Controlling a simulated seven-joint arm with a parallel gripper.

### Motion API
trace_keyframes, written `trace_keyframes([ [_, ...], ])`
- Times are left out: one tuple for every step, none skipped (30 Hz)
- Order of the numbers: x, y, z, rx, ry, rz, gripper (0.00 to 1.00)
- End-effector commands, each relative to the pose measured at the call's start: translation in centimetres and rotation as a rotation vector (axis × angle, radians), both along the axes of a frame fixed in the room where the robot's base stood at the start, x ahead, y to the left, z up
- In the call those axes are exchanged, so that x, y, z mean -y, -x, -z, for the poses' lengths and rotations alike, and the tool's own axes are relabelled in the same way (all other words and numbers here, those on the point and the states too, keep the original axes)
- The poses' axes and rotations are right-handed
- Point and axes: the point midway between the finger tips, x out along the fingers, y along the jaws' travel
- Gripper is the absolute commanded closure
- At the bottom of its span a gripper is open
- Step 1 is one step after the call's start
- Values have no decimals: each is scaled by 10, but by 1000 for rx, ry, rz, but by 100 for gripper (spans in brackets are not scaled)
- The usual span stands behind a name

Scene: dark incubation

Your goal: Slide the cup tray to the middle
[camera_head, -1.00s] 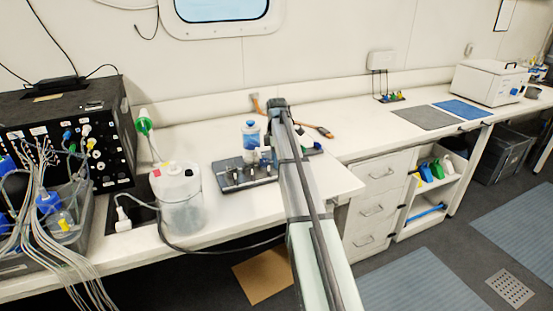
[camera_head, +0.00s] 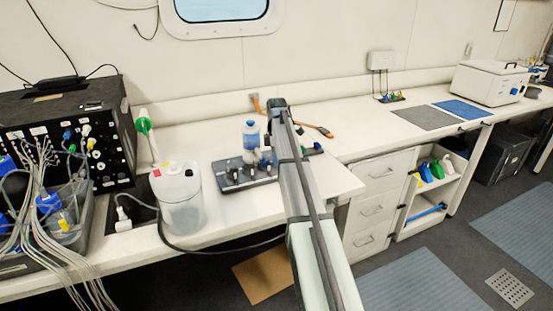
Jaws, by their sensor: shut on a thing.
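The cup tray (camera_head: 262,180) is a dark grey rack lying on the white bench, partly hidden behind my arm. Small dark and pale pieces stand on it. A blue-and-clear bottle (camera_head: 250,134) stands upright at its rear, left of my arm.
A clear canister with a red cap (camera_head: 182,200) stands left of the tray, with a dark cable running along the bench front. An orange-handled tool (camera_head: 325,132) lies behind on the right. The bench (camera_head: 335,180) is bare right of my arm, up to its front corner.

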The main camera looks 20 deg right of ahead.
Motion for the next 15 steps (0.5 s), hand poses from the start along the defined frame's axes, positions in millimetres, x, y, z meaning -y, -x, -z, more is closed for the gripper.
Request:
trace_keyframes([
  [1,0,0,0,0,0,100],
  [2,0,0,0,0,1,100],
  [4,0,0,0,0,1,100],
  [7,0,0,0,0,1,100],
  [11,-1,0,0,0,2,100],
  [16,-1,0,0,0,2,100],
  [21,-1,0,0,0,2,100],
  [26,-1,0,0,0,2,100],
  [33,-1,0,0,0,3,100],
  [36,-1,0,0,0,2,100],
  [40,-1,0,0,0,2,100],
  [43,0,0,0,0,1,100],
  [44,0,0,0,0,0,100],
  [44,0,0,0,0,0,100],
  [44,0,0,0,0,-1,100],
])
